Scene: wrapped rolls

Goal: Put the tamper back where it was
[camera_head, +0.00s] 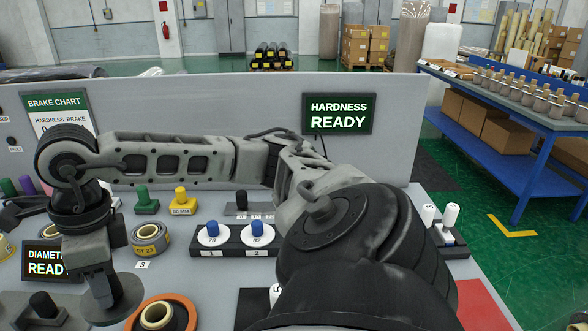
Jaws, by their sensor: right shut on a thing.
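My right arm reaches across the table from the bottom right, and its gripper (100,284) points down at the left. It is shut on the tamper (120,303), whose dark round disc shows just below the fingers. The fingers hide the tamper's handle, and I cannot tell whether the disc touches anything below it. An orange-rimmed roll (186,304) lies just right of the disc.
A grey roll (163,237) lies by label 3. A green knobbed piece (146,204) and a yellow one (181,205) stand behind it. A black rack (196,240) holds two white discs. The DIAMETER sign (45,262) stands left of the gripper. A grey panel (220,105) closes the back.

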